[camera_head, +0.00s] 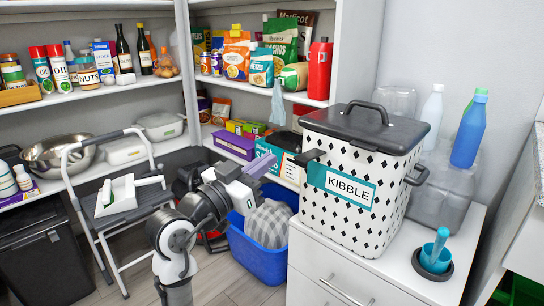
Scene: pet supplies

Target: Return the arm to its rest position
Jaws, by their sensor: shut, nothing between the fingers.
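My arm rises from the bottom of the head view, and my gripper (262,164) is at its end near the middle of the picture. The fingers look shut and empty, pointing up and to the right. In the picture they are left of the white kibble bin (335,222) and above a blue tub (252,256). The gripper appears apart from the bin. The arm is bent, with its elbow low at the left.
The bin, with a dark lid (372,124), stands on a white cabinet (345,280). A teal scoop (436,250) stands in a dark holder beside it. A grey checked cloth (268,222) lies in the tub. A folding step stool (118,196) and stocked shelves surround the arm.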

